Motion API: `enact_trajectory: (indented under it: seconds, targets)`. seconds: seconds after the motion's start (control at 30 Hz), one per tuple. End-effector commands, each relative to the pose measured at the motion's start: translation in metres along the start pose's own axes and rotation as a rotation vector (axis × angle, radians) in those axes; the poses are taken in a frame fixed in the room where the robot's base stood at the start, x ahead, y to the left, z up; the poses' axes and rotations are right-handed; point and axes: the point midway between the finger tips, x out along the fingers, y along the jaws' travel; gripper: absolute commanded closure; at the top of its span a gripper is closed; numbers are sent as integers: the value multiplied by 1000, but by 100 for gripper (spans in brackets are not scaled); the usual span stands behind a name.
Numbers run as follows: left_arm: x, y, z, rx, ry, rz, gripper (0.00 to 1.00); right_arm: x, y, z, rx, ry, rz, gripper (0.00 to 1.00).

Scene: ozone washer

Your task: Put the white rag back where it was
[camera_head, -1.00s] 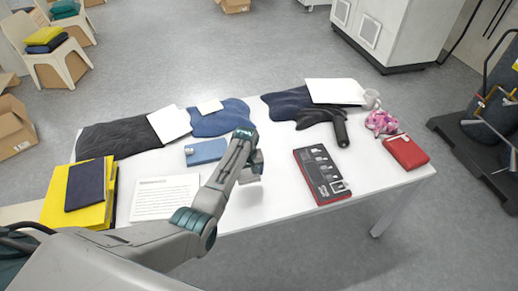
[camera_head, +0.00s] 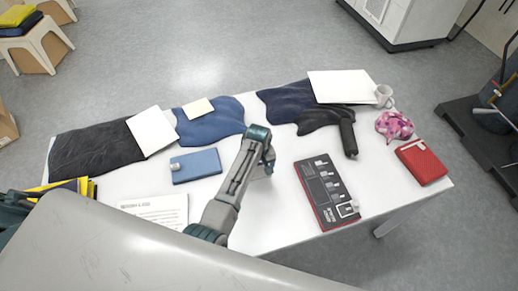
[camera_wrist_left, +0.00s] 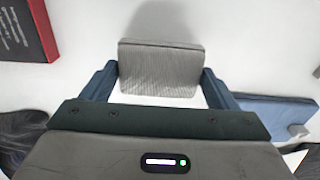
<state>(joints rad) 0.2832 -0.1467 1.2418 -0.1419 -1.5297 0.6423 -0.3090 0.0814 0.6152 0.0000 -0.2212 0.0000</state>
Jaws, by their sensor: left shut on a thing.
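My left gripper (camera_head: 262,160) is over the white table (camera_head: 262,215), between the blue box and the black-and-red panel. In the left wrist view its two fingers (camera_wrist_left: 160,85) are shut on the sides of a pale, ribbed, folded cloth-like block, which I take for the white rag (camera_wrist_left: 160,68). In the head view the gripper mostly hides it. A shadow lies on the white tabletop beside the rag; I cannot tell whether it touches the table. My right gripper is not in view.
Near the gripper are the blue box (camera_head: 196,166) and the black-and-red panel (camera_head: 326,190). Dark cloths (camera_head: 90,150) and white sheets (camera_head: 152,130) lie along the back. Bare tabletop lies around the gripper.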

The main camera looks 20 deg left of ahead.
Motion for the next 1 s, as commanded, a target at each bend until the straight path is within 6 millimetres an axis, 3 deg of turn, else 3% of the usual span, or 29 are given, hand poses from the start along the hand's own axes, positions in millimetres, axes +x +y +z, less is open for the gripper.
enact_trajectory:
  seconds: [0.1,0.23,0.3,0.4,0.87,1.0]
  targets:
    - [1,9,-31,0,2,-2,40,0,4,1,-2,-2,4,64]
    - [4,18,-56,0,2,-1,40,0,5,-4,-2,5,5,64]
    - [15,21,-68,0,3,1,40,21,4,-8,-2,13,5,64]
    - [15,26,-82,-1,2,1,40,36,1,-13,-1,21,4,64]
    - [14,34,-105,0,2,1,40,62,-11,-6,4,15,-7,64]
    - [32,34,-105,0,0,0,40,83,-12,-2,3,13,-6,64]
